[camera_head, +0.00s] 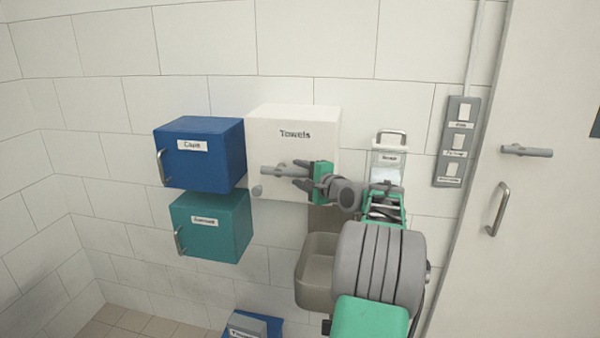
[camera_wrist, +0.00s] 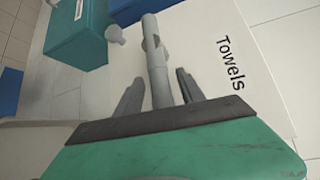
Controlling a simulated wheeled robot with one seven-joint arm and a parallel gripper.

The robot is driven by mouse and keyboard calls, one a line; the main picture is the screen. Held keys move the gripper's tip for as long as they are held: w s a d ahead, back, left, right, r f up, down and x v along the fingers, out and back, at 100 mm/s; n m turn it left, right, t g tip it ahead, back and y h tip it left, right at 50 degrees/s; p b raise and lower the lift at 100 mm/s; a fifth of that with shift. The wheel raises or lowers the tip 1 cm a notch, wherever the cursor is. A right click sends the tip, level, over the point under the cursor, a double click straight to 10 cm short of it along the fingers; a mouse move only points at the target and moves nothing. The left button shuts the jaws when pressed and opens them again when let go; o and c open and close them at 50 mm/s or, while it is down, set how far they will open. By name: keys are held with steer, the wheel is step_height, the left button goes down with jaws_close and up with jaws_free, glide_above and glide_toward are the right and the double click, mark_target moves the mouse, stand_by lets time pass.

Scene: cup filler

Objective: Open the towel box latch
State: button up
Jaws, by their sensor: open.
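The white towel box (camera_head: 310,121) labelled "Towels" is on the tiled wall; its front fills much of the wrist view (camera_wrist: 208,52). Its grey lever latch (camera_head: 279,171) lies about level across the front, and a small round knob (camera_head: 257,190) sits at the lower left. In the wrist view the latch (camera_wrist: 153,48) runs between the fingers. My gripper (camera_head: 302,176) is open at the latch's right end, with one finger on either side of it. I cannot tell whether the fingers touch it.
A blue box (camera_head: 222,155) and a teal box (camera_head: 229,227) hang to the left. A grey basin (camera_head: 316,265) is below the towel box. A soap dispenser (camera_head: 390,157), a switch panel (camera_head: 459,140) and a door (camera_head: 545,200) are to the right.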

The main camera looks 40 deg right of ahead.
steer(key=shift+c, duration=0.6)
jaws_close()
stand_by(0.8)
